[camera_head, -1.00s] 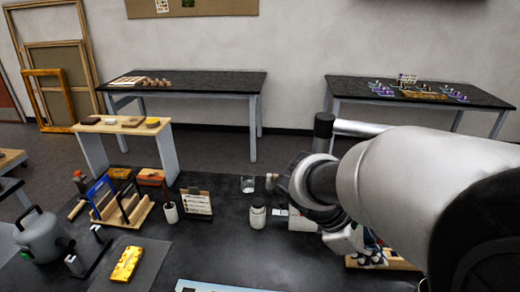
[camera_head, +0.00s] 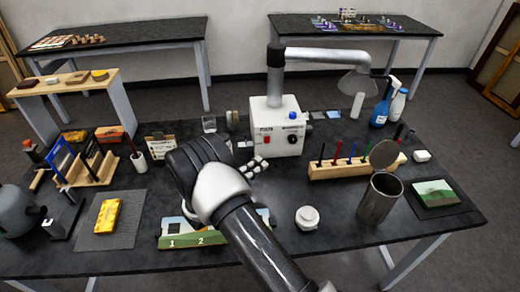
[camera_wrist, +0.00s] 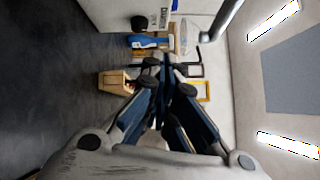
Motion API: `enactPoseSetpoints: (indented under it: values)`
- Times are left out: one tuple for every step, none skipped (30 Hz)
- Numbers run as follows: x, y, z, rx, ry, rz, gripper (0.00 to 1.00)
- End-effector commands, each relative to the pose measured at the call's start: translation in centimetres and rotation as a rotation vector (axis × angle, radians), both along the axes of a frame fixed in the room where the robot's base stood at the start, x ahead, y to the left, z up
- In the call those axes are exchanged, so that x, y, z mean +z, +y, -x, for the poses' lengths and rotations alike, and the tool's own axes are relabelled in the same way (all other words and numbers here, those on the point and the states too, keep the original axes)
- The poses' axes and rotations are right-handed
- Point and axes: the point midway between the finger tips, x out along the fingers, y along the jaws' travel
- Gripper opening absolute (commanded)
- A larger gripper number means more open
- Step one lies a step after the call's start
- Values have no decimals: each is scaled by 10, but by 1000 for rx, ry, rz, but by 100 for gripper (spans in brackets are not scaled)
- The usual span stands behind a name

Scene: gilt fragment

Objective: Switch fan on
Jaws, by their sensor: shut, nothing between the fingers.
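The fan unit is a white box (camera_head: 277,128) at the back middle of the dark bench, with a grey duct (camera_head: 325,55) running to a hood (camera_head: 358,82). Its front has a red switch (camera_head: 266,140) at the left and a dark knob (camera_head: 292,139) at the right. My gripper (camera_head: 262,163) is shut and empty, in front of the box and low to its left, apart from the switch as far as I can tell. In the wrist view my closed fingers (camera_wrist: 166,75) show at the middle, and the box (camera_wrist: 115,14) is at the upper left. The switch's position is too small to tell.
A wooden rack (camera_head: 350,168) with several coloured pens is right of the box. A metal canister (camera_head: 379,198) with a raised lid and a white jar (camera_head: 307,218) stand nearer. A blue spray bottle (camera_head: 380,112) is behind.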

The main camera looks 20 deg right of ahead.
Motion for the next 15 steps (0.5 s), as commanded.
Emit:
enactPoseSetpoints:
  values:
    - [-11, 4, -3, 24, 34, 29, 0]
    - [-16, 6, -5, 38, 51, 45, 0]
    - [-20, 9, -7, 52, 67, 63, 0]
    - [-23, 10, -8, 60, 78, 73, 0]
    - [-25, 12, -9, 67, 85, 82, 0]
    - [-27, 13, -10, 74, 94, 89, 0]
    - [-28, 13, -10, 77, 97, 94, 0]
    - [-29, 14, -10, 79, 101, 96, 0]
    - [-29, 14, -10, 80, 103, 99, 0]
    - [-29, 14, -11, 81, 103, 99, 0]
    - [-29, 14, -11, 81, 103, 99, 0]
    - [-29, 14, -11, 80, 103, 99, 0]
    - [-29, 14, -11, 81, 102, 97, 0]
    - [-29, 14, -10, 81, 102, 97, 0]
    - [-29, 14, -10, 81, 102, 97, 0]
